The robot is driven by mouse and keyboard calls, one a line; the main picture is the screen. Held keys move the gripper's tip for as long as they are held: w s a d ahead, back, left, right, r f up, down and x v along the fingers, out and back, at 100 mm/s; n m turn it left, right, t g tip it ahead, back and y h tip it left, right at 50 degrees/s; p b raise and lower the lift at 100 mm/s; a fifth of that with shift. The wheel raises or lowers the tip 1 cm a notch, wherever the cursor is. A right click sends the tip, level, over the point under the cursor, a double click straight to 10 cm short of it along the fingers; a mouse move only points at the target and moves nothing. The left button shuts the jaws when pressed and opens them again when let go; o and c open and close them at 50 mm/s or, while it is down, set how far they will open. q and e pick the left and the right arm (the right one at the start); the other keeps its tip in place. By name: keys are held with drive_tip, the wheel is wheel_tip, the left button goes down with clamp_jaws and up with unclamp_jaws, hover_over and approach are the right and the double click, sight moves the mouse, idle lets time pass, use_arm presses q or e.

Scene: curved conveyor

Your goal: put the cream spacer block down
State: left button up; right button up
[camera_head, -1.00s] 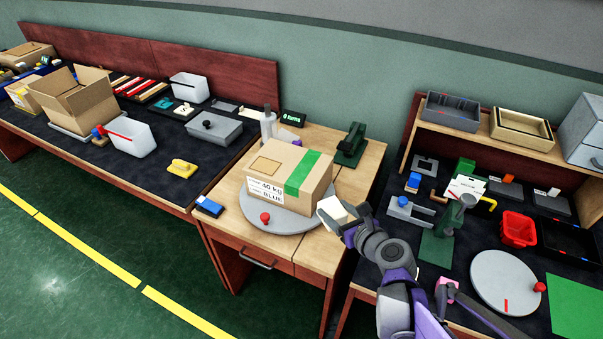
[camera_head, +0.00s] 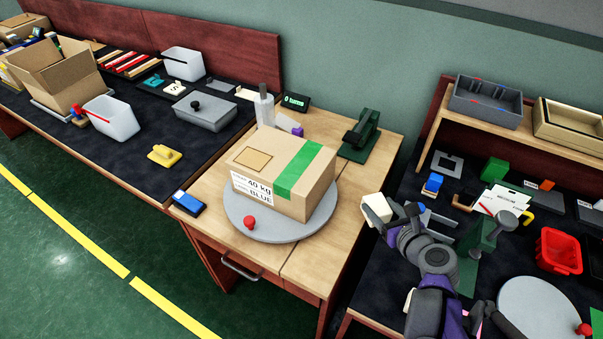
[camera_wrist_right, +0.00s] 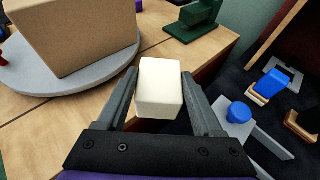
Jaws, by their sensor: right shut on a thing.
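The cream spacer block (camera_head: 377,209) is at the tip of my right gripper (camera_head: 384,217), at the right edge of the wooden table in the head view. In the right wrist view the block (camera_wrist_right: 160,88) sits between the two fingers of the right gripper (camera_wrist_right: 162,98), which is shut on it. The block appears held above the gap between the wooden table and the dark bench to its right. My left gripper is not in view.
A cardboard box (camera_head: 262,200) with a green stripe stands on a grey turntable (camera_head: 262,230) on the wooden table (camera_head: 312,262). A dark green tool (camera_head: 360,138) stands behind. The dark right-hand bench holds a blue-topped piece (camera_head: 433,184), a green press (camera_head: 482,240) and a red bin (camera_head: 558,251).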

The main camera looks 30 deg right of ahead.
drive_tip(key=shift+a+f, duration=0.2)
drive_tip(key=shift+f, duration=0.4)
drive_tip(key=shift+w+d+f+b, duration=0.1)
drive_tip(key=shift+w+f+b, duration=0.05)
drive_tip(key=shift+w+b, duration=0.2)
drive_tip(key=b, duration=0.2)
hover_over(347, 182)
drive_tip(key=shift+s, duration=0.15)
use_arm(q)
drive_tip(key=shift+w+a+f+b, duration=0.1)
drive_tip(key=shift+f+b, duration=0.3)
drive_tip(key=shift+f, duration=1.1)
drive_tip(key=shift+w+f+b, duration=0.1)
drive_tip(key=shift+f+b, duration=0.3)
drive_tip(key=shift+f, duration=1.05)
use_arm(e)
drive_tip(key=shift+f, duration=1.7)
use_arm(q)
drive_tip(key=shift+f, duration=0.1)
use_arm(e)
drive_tip(key=shift+f, duration=0.1)
drive_tip(key=o, duration=1.1)
